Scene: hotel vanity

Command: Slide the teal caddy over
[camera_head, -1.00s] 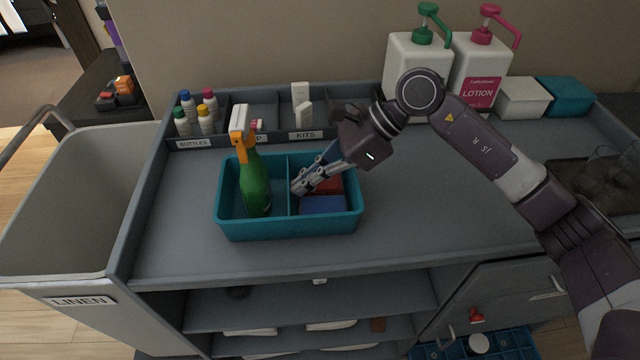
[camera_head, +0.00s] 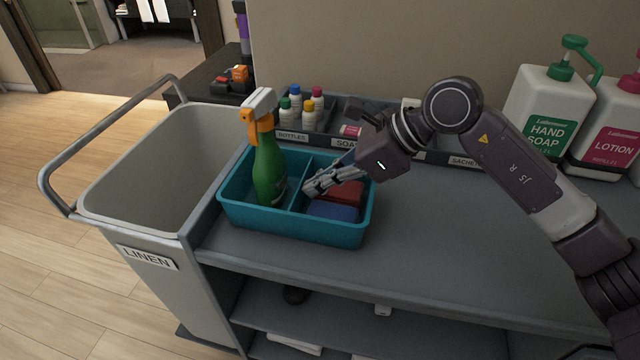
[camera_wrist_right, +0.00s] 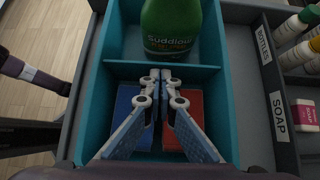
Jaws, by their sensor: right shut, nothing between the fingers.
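The teal caddy (camera_head: 290,226) sits on the cart top, close to the raised left side wall. A green spray bottle (camera_head: 268,172) with an orange and white head stands upright in its left compartment. A blue item (camera_head: 332,212) and a red item (camera_head: 345,192) lie in its right compartment. My right gripper (camera_head: 308,190) is shut and empty, its fingers down in the right compartment by the divider. In the right wrist view its fingertips (camera_wrist_right: 161,76) appear against the divider (camera_wrist_right: 120,70); contact is hard to confirm. My left gripper is not in view.
The linen bin (camera_head: 150,235) stands left of the cart. Behind the caddy is an organizer with small bottles (camera_head: 300,108) and a soap section. The hand soap jug (camera_head: 542,110) and lotion jug (camera_head: 604,130) stand at back right. The cart top (camera_head: 450,230) right of the caddy is clear.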

